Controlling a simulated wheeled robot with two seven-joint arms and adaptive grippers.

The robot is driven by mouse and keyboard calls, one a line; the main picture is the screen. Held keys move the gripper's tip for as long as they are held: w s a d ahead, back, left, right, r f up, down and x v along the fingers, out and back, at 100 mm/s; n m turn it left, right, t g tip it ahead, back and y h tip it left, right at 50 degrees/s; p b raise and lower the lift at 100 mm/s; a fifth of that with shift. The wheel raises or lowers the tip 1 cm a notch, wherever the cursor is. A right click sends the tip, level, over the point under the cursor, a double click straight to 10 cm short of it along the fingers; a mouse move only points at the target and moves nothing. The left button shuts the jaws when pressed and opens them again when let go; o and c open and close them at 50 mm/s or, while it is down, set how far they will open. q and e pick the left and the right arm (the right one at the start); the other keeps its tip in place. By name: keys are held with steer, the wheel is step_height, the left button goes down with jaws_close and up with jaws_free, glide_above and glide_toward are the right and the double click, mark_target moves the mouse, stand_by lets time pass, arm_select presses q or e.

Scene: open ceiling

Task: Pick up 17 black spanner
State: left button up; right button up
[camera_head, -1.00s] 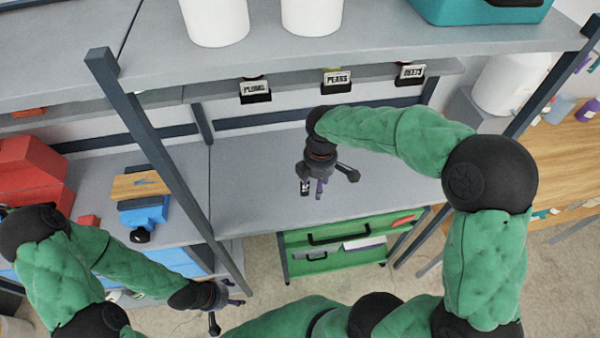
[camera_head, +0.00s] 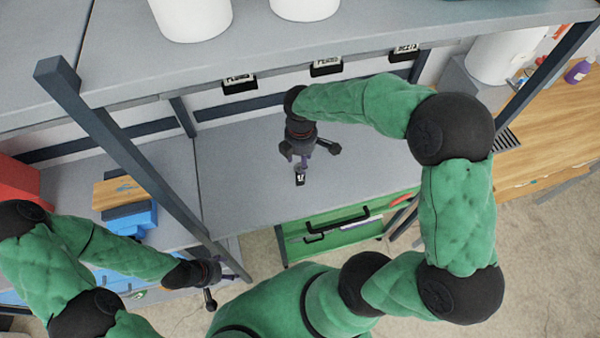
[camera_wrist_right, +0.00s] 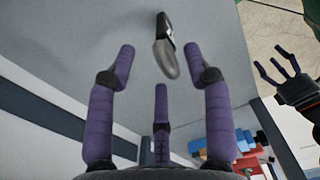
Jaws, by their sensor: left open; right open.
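A small dark object with a white mark (camera_head: 299,178) lies on the grey shelf board (camera_head: 240,185); I take it for the spanner, but its number cannot be read. In the right wrist view it shows as a black and silver piece (camera_wrist_right: 165,48), beyond and between the spread fingertips. My right gripper (camera_head: 303,158) is open and empty just above it, pointing down. It also shows in its wrist view (camera_wrist_right: 160,62) with purple fingers apart. My left gripper (camera_head: 222,280) is open and empty, low at the left, away from the spanner.
A shelf post (camera_head: 140,165) stands between the two arms. The upper shelf with white containers (camera_head: 305,8) overhangs the back. Black label holders (camera_head: 240,83) hang below it. A green drawer unit (camera_head: 335,240) stands under the board. The board around the dark object is mostly clear.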

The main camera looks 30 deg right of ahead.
mark_target(300, 168)
step_height(300, 168, down, 5)
steer(key=shift+a+f+b, duration=0.1)
steer(key=shift+a+b, duration=0.05)
steer(key=shift+b, duration=0.35)
jaws_close()
